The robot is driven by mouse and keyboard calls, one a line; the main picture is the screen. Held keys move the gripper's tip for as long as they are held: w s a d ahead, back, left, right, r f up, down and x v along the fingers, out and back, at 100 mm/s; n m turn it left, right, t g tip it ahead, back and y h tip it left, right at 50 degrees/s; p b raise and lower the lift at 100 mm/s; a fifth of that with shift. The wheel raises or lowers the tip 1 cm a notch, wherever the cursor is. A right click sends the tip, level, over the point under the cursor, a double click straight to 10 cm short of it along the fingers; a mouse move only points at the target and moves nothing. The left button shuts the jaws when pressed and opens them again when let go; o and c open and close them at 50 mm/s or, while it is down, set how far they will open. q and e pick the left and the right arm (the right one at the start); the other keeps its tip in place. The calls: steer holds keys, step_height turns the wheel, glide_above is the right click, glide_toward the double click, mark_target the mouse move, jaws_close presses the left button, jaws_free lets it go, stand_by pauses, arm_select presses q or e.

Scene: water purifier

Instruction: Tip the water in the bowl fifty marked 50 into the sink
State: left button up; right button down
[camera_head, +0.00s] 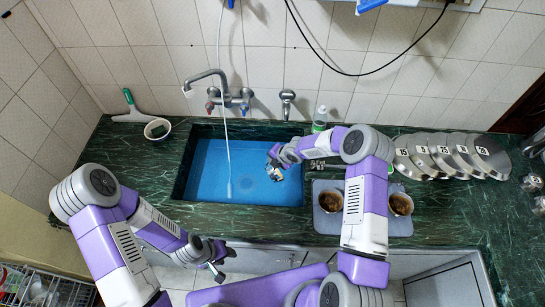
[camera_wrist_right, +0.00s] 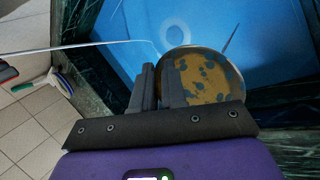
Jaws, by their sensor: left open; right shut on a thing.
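My right gripper (camera_head: 276,157) reaches over the right part of the blue sink (camera_head: 215,180). In the right wrist view its fingers (camera_wrist_right: 159,78) are shut on the edge of a round bowl (camera_wrist_right: 208,75), mottled brown and blue. The bowl is over the sink basin; in the head view it is small and partly hidden by the gripper. I cannot read a 50 on it, nor tell its exact tilt or whether water is in it. My left gripper (camera_head: 216,268) is open and empty, low in front of the counter.
A grey tray (camera_head: 318,222) with two brown-filled bowls (camera_head: 330,201) (camera_head: 400,204) sits right of the sink. Several numbered metal discs (camera_head: 415,160) lie farther right.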

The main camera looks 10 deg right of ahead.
steer(key=shift+d+f+p, duration=0.1)
steer(key=shift+p, duration=0.85)
steer(key=shift+w+d+y+p, duration=0.1)
steer(key=shift+d+y+p, duration=0.3)
steer(key=shift+p, duration=0.5)
steer(key=shift+f+m+y+b, duration=0.2)
steer(key=shift+m+y+b, duration=0.1)
steer(key=shift+b, duration=0.3)
steer(key=shift+w+d+f+b, duration=0.1)
steer(key=shift+w+b, duration=0.05)
steer(key=shift+b, duration=0.85)
steer(key=d+y+b, duration=0.1)
steer(key=b, duration=0.3)
steer(key=d+g+y+b, duration=0.1)
steer(key=y+b, duration=0.1)
steer(key=b, duration=0.3)
steer(key=shift+w+m, duration=0.2)
steer(key=shift+m, duration=0.2)
